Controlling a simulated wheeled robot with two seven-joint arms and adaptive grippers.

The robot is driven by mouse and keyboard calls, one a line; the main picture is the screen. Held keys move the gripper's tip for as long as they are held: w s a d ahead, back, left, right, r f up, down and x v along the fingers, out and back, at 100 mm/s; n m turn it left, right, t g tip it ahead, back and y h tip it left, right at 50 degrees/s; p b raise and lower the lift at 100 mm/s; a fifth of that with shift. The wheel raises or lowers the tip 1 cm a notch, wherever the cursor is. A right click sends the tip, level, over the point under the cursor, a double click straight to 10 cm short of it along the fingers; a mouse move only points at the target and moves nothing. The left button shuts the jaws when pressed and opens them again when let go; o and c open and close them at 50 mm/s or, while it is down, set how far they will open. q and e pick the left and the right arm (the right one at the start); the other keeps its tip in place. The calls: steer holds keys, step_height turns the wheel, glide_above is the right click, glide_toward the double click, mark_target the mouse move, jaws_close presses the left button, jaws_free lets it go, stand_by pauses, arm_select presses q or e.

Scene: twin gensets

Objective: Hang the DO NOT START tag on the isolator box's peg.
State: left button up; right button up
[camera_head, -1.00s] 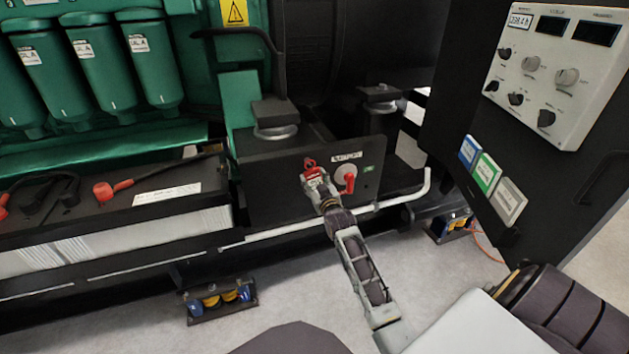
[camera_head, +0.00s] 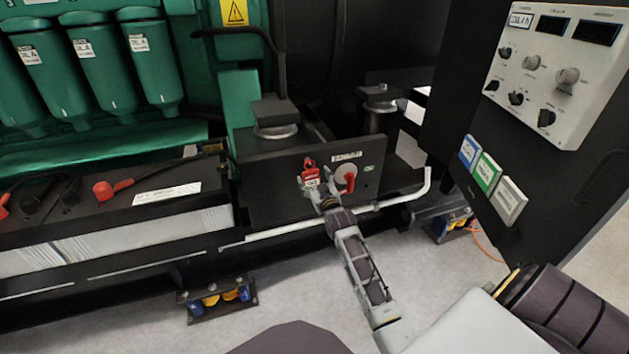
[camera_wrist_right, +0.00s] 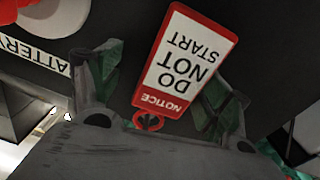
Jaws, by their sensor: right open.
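The DO NOT START tag (camera_head: 310,175), red and white, is upright against the front of the dark isolator box (camera_head: 275,190), its red loop (camera_head: 309,162) at the top. In the right wrist view the tag (camera_wrist_right: 185,62) appears upside down, with the loop (camera_wrist_right: 149,121) below it. I cannot make out the peg or whether the loop is around it. My right gripper (camera_head: 319,190) is open just below and in front of the tag; its fingers (camera_wrist_right: 160,90) lie either side of it in the wrist view. My left gripper is not in view.
A red rotary handle (camera_head: 348,182) stands just right of the tag, under a BATTERY label (camera_head: 346,156). A pale rail (camera_head: 290,231) runs below the box. Batteries (camera_head: 110,205) are at left; a control panel (camera_head: 555,75) is at right.

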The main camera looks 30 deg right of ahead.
steer(key=v, duration=1.2)
stand_by(0.7)
steer(key=shift+f, duration=0.1)
stand_by(0.5)
